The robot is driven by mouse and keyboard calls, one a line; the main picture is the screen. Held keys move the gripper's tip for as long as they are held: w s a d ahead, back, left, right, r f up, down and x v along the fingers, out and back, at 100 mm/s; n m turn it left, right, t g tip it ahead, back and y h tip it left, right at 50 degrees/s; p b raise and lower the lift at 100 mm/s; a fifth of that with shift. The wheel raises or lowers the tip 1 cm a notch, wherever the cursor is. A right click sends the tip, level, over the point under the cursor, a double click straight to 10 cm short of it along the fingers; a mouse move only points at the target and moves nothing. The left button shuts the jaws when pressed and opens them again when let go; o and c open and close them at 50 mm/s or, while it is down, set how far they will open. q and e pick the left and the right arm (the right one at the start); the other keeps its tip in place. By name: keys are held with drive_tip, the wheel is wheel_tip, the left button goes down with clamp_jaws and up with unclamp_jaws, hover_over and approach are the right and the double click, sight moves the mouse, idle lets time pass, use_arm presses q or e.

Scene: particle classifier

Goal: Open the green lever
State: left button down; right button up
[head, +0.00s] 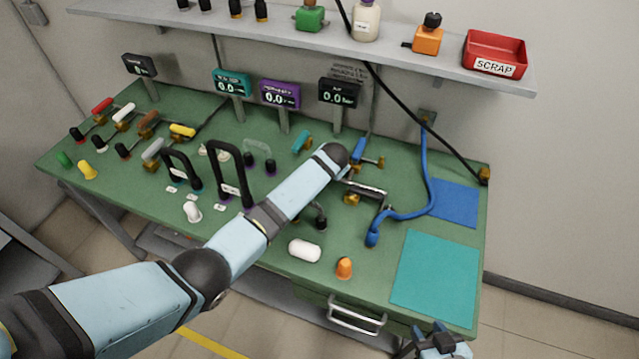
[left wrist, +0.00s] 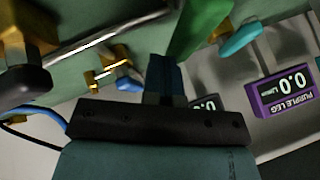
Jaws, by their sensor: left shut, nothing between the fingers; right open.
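The green lever shows in the left wrist view as a long green handle (left wrist: 200,26) running up to the top edge, just right of my left fingers. In the head view I cannot make it out; my left arm crosses that area. My left gripper (left wrist: 165,75) is shut and empty, its fingertips close beside the green handle. I cannot tell whether they touch it. In the head view the left gripper is hidden behind its arm. My right gripper (head: 436,346) is open and empty at the bottom edge, in front of the bench.
A teal lever (head: 302,141) and a blue lever (head: 358,149) stand close by on the green bench (head: 330,272). A blue hose (head: 425,165) and metal pipe lie right of my arm. Black arched handles (head: 228,178) stand left. The teal mat (head: 436,278) is clear.

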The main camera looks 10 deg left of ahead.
use_arm(q)
drive_tip(key=shift+w+a, duration=0.35)
drive_tip(key=shift+a, duration=0.05)
drive_tip(key=shift+w, duration=0.1)
use_arm(e)
drive_tip(key=shift+a, duration=0.1)
idle(0.3)
use_arm(q)
drive_tip(key=shift+r, duration=0.15)
use_arm(e)
drive_tip(key=shift+r, duration=0.1)
